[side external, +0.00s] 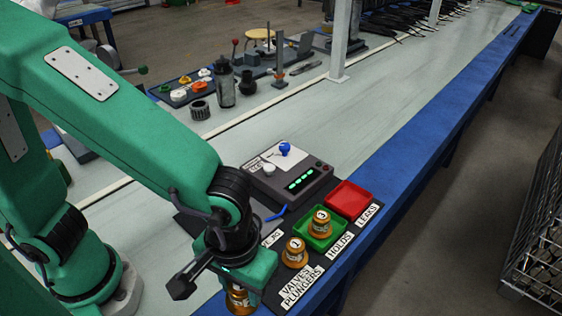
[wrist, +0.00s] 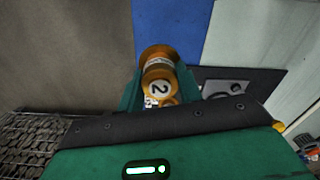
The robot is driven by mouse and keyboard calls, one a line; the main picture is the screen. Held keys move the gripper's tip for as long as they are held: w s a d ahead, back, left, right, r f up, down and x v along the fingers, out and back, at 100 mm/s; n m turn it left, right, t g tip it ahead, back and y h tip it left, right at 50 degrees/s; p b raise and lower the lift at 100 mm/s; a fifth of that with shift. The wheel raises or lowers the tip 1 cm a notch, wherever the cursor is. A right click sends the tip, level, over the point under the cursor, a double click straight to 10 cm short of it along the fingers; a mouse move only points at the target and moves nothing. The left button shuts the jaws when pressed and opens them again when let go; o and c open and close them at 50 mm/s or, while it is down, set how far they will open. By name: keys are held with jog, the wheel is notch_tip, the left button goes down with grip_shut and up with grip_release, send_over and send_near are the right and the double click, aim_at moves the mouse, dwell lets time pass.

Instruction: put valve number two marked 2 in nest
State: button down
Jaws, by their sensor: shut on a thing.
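Valve number two is a copper-orange, stepped round part marked 2 (wrist: 158,82), seen between my fingers in the wrist view. My gripper (side external: 238,284) is shut on it at the front edge of the black board. In the side view the valve (side external: 240,301) shows partly below my green gripper, cut by the picture's bottom. I cannot tell whether it touches the board. No part labelled nest can be read. A grey tester (side external: 290,180) with a white top plate, a blue knob and green lights stands behind my gripper to the right.
Valve 1 (side external: 295,254) stands on the board by the VALVES PLUNGERS label. Valve 3 (side external: 320,224) stands in the green HOLDS tray (side external: 339,226). The red LEAKS tray (side external: 350,199) is empty. A blue hooked piece (side external: 276,214) lies by the tester.

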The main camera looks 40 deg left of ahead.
jog(key=shift+s+d+r, duration=0.2)
jog(key=shift+s+r, duration=0.15)
jog(key=shift+s, duration=0.2)
jog(key=shift+s+d+r, duration=0.2)
jog(key=shift+s+r, duration=0.15)
jog(key=shift+s, duration=0.15)
jog(key=w+n, duration=0.1)
jog(key=a+n, duration=0.1)
jog(key=shift+w+a+r+n, duration=0.1)
jog(key=shift+w+a+n, duration=0.05)
jog(key=shift+w+n, duration=0.25)
jog(key=w+a+n, duration=0.7)
jog(key=a+n, duration=0.1)
jog(key=n, duration=0.7)
jog(key=shift+w+a+r, duration=0.15)
jog(key=shift+w+r, duration=0.05)
jog(key=shift+r, duration=0.25)
jog(key=w+a+f, duration=0.4)
jog(key=w+a, duration=0.1)
jog(key=w+a+f, duration=0.3)
jog(key=shift+w+a, duration=0.1)
jog(key=shift+w, duration=0.1)
jog(key=shift+f, duration=0.15)
